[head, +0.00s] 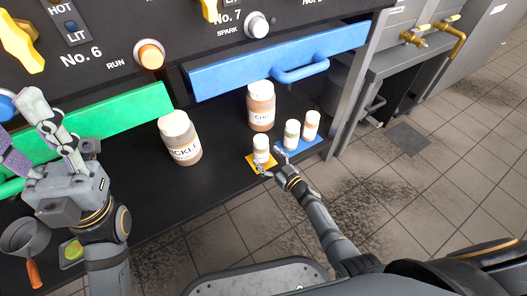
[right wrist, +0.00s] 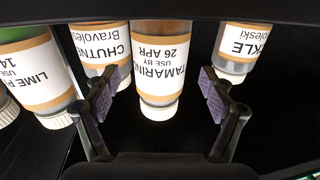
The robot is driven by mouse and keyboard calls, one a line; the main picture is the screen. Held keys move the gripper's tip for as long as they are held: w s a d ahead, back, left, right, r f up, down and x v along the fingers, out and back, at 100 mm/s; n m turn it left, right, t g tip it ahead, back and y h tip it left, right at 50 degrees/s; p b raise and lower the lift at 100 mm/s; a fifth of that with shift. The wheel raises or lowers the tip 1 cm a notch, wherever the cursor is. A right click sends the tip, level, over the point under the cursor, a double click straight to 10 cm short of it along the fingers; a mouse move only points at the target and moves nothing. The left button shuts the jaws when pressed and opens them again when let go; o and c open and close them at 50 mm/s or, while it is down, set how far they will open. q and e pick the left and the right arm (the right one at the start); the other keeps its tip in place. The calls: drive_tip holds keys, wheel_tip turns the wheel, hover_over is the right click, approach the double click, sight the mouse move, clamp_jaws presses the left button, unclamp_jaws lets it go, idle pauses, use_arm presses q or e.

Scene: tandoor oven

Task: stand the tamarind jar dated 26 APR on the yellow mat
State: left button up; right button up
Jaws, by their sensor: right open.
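The tamarind jar, a small white-lidded jar, stands upright on the yellow mat (head: 250,159) in the head view (head: 261,151). In the right wrist view, which is upside down, its label reads TAMARIND, USE BY 26 APR (right wrist: 162,62). My right gripper (head: 269,159) is open at the front of this jar. In the right wrist view its fingers (right wrist: 160,88) are spread on either side, with gaps to the jar. My left gripper (head: 42,140) is raised at the far left, its fingers apart and nothing between them.
Two small jars (head: 291,136) (head: 311,125) stand on a blue mat (head: 316,143) to the right. A large chutney jar (head: 261,106) stands behind, a large pickle jar (head: 181,138) to the left. A blue-fronted drawer (head: 235,75) overhangs the back. The dark counter between is clear.

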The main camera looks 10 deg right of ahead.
drive_tip(key=shift+p+v, duration=0.7)
drive_tip(key=shift+v, duration=1.1)
drive_tip(key=shift+s+d+p, duration=0.15)
drive_tip(key=shift+s+p, duration=0.15)
drive_tip(key=shift+s, duration=0.05)
drive_tip(key=a+p+v, duration=0.1)
drive_tip(key=p+v, duration=0.2)
drive_tip(key=v, duration=0.6)
drive_tip(key=shift+s, duration=0.35)
